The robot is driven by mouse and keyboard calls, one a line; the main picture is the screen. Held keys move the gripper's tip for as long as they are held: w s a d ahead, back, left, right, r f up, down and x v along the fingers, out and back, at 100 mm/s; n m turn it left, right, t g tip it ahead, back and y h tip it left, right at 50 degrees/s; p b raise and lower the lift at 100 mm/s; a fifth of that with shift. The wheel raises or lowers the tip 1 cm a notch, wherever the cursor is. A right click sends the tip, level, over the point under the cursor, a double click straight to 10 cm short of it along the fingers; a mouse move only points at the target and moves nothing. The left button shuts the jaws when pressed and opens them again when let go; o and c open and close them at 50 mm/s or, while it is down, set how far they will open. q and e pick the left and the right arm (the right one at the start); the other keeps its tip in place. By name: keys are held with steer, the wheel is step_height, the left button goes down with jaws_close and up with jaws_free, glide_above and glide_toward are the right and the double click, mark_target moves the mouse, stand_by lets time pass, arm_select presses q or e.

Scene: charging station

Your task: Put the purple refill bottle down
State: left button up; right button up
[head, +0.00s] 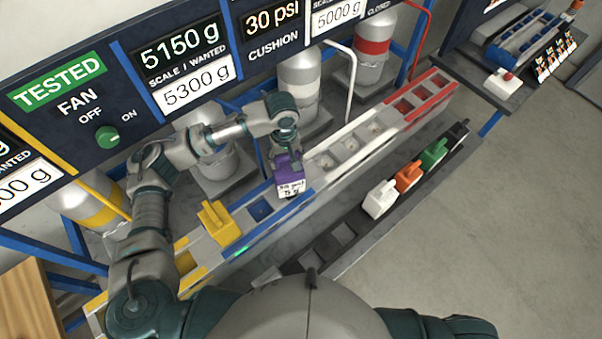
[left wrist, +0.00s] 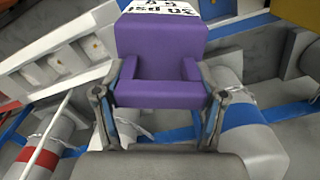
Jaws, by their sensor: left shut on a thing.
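The purple refill bottle (head: 289,168) has a white label on it and hangs below my left gripper (head: 287,148) in the head view. My left gripper is shut on it. In the left wrist view the purple bottle (left wrist: 160,45) sits between the two fingers of my left gripper (left wrist: 160,105), with part of its label at the top edge. In the head view the bottle is at the right end of the blue rack section (head: 243,240), beside the white section (head: 330,143). I cannot tell whether it touches the rack. My right gripper is not in view.
A yellow bottle (head: 219,223) stands in the rack to the left. White (head: 380,199), orange (head: 408,177), green (head: 434,153) and black bottles stand on the dark lower shelf (head: 345,258), which has empty sockets at its left. Cylinders and a sign panel (head: 183,70) stand behind.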

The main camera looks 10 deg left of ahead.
arm_select(q)
steer(key=shift+w+a+r, duration=0.1)
steer(key=shift+w+a, duration=0.4)
steer(key=shift+w, duration=0.25)
steer(key=shift+w+d, duration=0.1)
steer(key=shift+d, duration=0.05)
steer(key=d+f, duration=0.1)
steer(key=f, duration=0.2)
steer(key=shift+w+d+p, duration=0.15)
steer(key=shift+d+p, duration=0.2)
steer(key=shift+d+f, duration=0.1)
steer(key=shift+f, duration=0.2)
steer(key=shift+a, duration=0.45)
steer(key=o, duration=1.5)
steer(key=shift+a+f, duration=0.15)
steer(key=shift+a, duration=0.1)
steer(key=o, duration=0.3)
steer(key=shift+a, duration=0.15)
steer(key=shift+d+r, duration=0.4)
steer(key=shift+d, duration=0.15)
step_height(320, 180, up, 5)
steer(key=shift+d+b, duration=0.15)
steer(key=shift+b, duration=0.2)
step_height(320, 180, up, 6)
steer(key=shift+a, duration=0.25)
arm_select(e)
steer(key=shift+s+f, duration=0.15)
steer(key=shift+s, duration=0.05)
